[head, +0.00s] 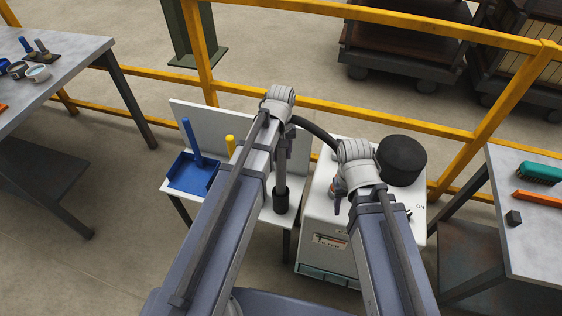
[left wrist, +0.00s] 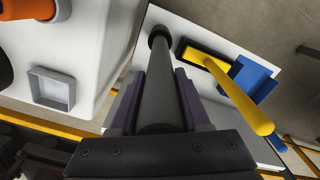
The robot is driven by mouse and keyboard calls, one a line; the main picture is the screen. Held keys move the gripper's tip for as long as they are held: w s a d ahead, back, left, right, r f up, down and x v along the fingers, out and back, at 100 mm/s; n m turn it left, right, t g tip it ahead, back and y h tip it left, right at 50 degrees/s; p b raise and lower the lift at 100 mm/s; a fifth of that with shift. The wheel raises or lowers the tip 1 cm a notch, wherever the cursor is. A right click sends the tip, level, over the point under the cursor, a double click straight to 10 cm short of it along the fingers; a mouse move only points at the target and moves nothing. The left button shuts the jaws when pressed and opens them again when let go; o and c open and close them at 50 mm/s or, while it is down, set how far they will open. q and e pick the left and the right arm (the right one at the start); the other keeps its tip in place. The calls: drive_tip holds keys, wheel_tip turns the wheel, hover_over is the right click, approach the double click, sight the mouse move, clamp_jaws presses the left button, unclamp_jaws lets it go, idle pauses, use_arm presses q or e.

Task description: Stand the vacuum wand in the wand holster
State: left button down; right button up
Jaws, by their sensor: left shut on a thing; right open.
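The vacuum wand (left wrist: 160,85) is a dark grey tube. My left gripper (left wrist: 160,98) is shut on it, with a finger on each side. In the head view, the wand (head: 281,172) hangs about upright below my left gripper (head: 284,148), partly hidden by the arm. Its lower end meets the wand holster (head: 281,202), a dark round cup on the white stand, which also shows as a dark ring in the left wrist view (left wrist: 158,34). I cannot tell how deep the wand sits. My right gripper (head: 340,192) is open over the white vacuum machine (head: 315,212).
A black hose (head: 318,132) arches from the wand's top toward the machine. A blue dustpan (head: 193,174) and a yellow-handled tool (head: 230,144) are on the stand (head: 250,208) left of the holster. Grey tables stand at both sides; a yellow railing (head: 400,118) runs behind.

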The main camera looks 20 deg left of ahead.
use_arm(q)
drive_tip(key=shift+f+b, duration=0.75)
drive_tip(key=shift+f, duration=0.5)
use_arm(e)
drive_tip(key=shift+f, duration=1.25)
use_arm(q)
drive_tip(key=shift+f, duration=0.2)
drive_tip(key=shift+c, duration=1.8)
unclamp_jaws()
use_arm(e)
drive_tip(key=shift+f, duration=0.15)
use_arm(q)
drive_tip(key=shift+r, duration=0.1)
wheel_tip(320, 180, up, 12)
drive_tip(key=p, duration=1.2)
drive_tip(key=shift+r, duration=0.15)
drive_tip(key=s+d+m+y, duration=0.1)
drive_tip(key=s+d+m, duration=0.7)
drive_tip(key=s, duration=0.6)
drive_tip(key=shift+d+m, duration=0.4)
drive_tip(key=shift+d, duration=0.75)
use_arm(e)
wheel_tip(320, 180, up, 12)
